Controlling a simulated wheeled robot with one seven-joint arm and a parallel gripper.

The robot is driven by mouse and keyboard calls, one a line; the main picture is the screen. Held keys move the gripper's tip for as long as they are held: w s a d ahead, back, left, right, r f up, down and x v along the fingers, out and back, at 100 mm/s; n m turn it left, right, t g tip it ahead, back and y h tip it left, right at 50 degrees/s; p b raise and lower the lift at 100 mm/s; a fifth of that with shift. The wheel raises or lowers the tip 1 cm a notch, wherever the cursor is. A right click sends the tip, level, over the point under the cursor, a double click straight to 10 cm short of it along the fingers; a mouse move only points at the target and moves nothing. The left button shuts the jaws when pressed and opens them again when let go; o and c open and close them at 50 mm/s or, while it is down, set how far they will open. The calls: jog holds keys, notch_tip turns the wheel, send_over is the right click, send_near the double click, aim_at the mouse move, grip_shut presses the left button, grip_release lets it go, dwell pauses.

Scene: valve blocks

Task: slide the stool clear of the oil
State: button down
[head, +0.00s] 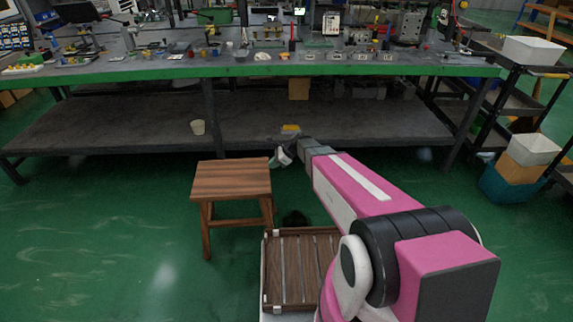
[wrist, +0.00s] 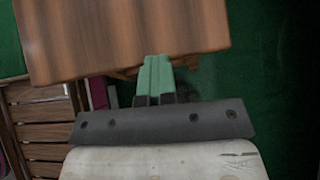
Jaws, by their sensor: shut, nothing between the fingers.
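The wooden stool (head: 231,181) stands upright on the green floor, left of my arm in the head view. Its brown seat (wrist: 125,35) fills the upper part of the wrist view. My gripper (head: 280,156) is at the right edge of the seat. In the wrist view its green fingers (wrist: 154,60) are shut together with nothing between them, at the seat's edge; I cannot tell if they touch it. A dark patch, likely the oil (head: 295,218), lies on the floor just right of the stool's right legs. My arm and base partly hide that area.
A long workbench (head: 240,70) with a green edge and a low shelf (head: 110,128) stands behind the stool. A black cart (head: 490,105) and a blue bin (head: 505,183) are at right. The floor left of the stool is clear.

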aim_at(219, 168)
jog(key=a, duration=2.4)
jog(key=shift+a+f, duration=0.3)
jog(key=shift+a, duration=0.1)
jog(key=d, duration=0.4)
jog(key=shift+d+r, duration=0.1)
jog(key=shift+r, duration=0.1)
jog(key=v, duration=1)
jog(key=shift+d, duration=0.1)
jog(key=s+d+r+n+h, duration=0.1)
jog(key=s+d+n+h, duration=0.2)
jog(key=s+d+n, duration=0.3)
jog(key=s+d+r+n+h, duration=0.1)
jog(key=s+d+n+h, duration=0.2)
jog(key=d, duration=1.3)
jog(key=s+d+r+n+h, duration=0.2)
jog(key=s+d+n+h, duration=0.1)
jog(key=s+d+n, duration=0.6)
jog(key=s+d, duration=0.1)
jog(key=d, duration=0.2)
jog(key=shift+s, duration=0.25)
